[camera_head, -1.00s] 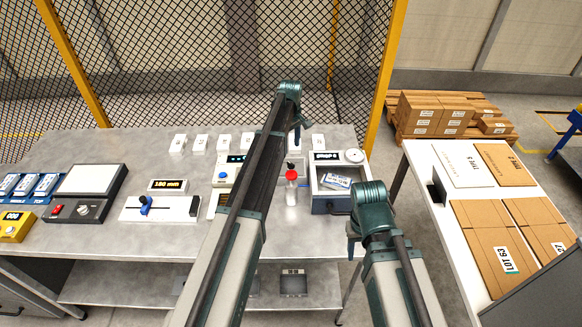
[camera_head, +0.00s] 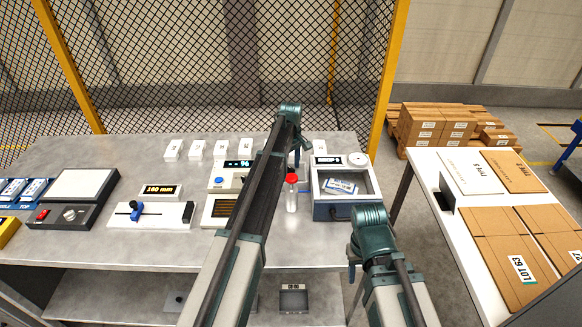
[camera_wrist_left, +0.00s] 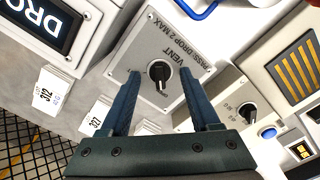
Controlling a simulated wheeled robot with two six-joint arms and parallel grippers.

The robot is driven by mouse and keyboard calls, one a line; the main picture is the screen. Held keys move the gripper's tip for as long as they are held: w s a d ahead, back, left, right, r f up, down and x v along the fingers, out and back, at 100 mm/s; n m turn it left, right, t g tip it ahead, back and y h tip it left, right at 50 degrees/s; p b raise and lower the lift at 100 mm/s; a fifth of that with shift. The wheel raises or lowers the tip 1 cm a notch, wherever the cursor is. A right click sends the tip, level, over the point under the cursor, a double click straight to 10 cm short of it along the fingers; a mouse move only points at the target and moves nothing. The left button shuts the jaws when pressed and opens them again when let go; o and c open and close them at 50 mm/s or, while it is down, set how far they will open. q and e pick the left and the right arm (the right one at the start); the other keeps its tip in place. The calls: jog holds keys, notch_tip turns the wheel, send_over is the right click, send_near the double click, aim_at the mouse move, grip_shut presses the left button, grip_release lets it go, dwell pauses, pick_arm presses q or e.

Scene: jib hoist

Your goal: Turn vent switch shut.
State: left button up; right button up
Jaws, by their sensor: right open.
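The vent switch is a black knob (camera_wrist_left: 159,73) with a white pointer line, on a grey plate (camera_wrist_left: 180,42) lettered VENT. It shows in the left wrist view; in the head view my left arm hides it. My left gripper (camera_wrist_left: 161,70) is open, its two blue fingers on either side of the knob in the picture. I cannot tell whether they touch it. In the head view the left gripper (camera_head: 299,152) is over the back of the bench. My right gripper (camera_head: 352,266) is open and empty, in front of the bench's right end.
A second black knob (camera_wrist_left: 247,111) sits beside the vent plate. A red-capped bottle (camera_head: 291,196) and a windowed box (camera_head: 346,190) stand right of my left arm. A display unit (camera_head: 232,173) reading 96 is left of it. White cards (camera_head: 197,150) line the back.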

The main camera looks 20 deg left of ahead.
pick_arm(q)
grip_shut()
jog(key=shift+m, duration=0.3)
jog(key=m, duration=0.3)
jog(key=shift+m, duration=0.4)
jog(key=m, duration=0.4)
jog(key=shift+m, duration=0.3)
jog(key=m, duration=0.4)
jog(key=shift+m, duration=2.4)
